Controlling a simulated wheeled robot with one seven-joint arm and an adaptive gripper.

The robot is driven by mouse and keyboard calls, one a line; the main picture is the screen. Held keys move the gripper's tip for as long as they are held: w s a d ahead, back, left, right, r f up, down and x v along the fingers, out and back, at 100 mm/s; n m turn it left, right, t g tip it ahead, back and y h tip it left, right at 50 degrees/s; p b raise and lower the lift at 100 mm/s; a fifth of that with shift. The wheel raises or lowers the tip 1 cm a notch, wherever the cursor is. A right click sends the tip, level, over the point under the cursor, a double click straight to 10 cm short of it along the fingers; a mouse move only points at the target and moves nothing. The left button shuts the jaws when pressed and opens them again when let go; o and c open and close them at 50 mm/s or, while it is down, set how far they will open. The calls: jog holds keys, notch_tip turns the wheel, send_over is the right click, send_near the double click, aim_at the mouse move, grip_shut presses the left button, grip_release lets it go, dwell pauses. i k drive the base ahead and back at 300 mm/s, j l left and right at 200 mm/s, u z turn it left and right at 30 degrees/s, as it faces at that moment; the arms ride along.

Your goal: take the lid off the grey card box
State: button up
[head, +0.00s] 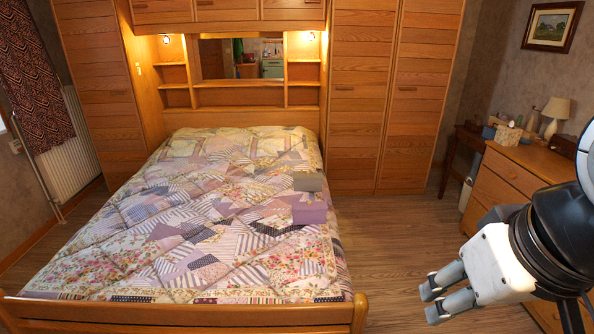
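A small grey card box (308,184) sits on the patchwork quilt near the right side of the bed. Its top looks flat and closed, but the seam of a lid is too small to make out. A purple box (309,213) sits on the quilt just in front of it. My gripper (431,301) is at the lower right, over the floor beyond the bed's right side, well apart from both boxes. Its two fingers point left with a gap between them, and nothing is held.
The bed has a wooden footboard (180,315) along its near end. Overbed cabinets and tall wardrobes (360,95) stand behind. A wooden dresser (505,180) with a lamp (554,112) is at the right. The floor (395,235) right of the bed is clear.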

aim_at(307, 176)
jog(key=i+l+z, duration=0.25)
jog(key=l+z, duration=0.2)
jog(key=i+l+z, duration=0.6)
jog(key=z, duration=0.25)
jog(key=i+l+z, duration=0.15)
jog(key=i, duration=0.2)
jog(key=i+l+z, duration=0.2)
jog(key=i, duration=0.15)
jog(key=i+j+u, duration=0.1)
jog(key=i+u, duration=0.2)
jog(key=u, duration=0.2)
jog(key=i+u, duration=0.35)
jog(key=u, duration=0.15)
jog(key=i+j+u, duration=0.1)
jog(key=i+u, duration=0.4)
jog(key=i+l+u, duration=0.15)
jog(key=i+u, duration=0.35)
jog(key=i, duration=0.2)
jog(key=i+l+u, duration=0.2)
jog(key=i+u, duration=0.25)
jog(key=i+l+u, duration=0.3)
jog(key=u, duration=0.15)
jog(key=i+l+u, duration=0.3)
jog(key=l+u, duration=0.2)
jog(key=i+l+u, duration=0.2)
jog(key=l+u, duration=0.45)
jog(key=l, duration=1.15)
jog(key=i, duration=0.05)
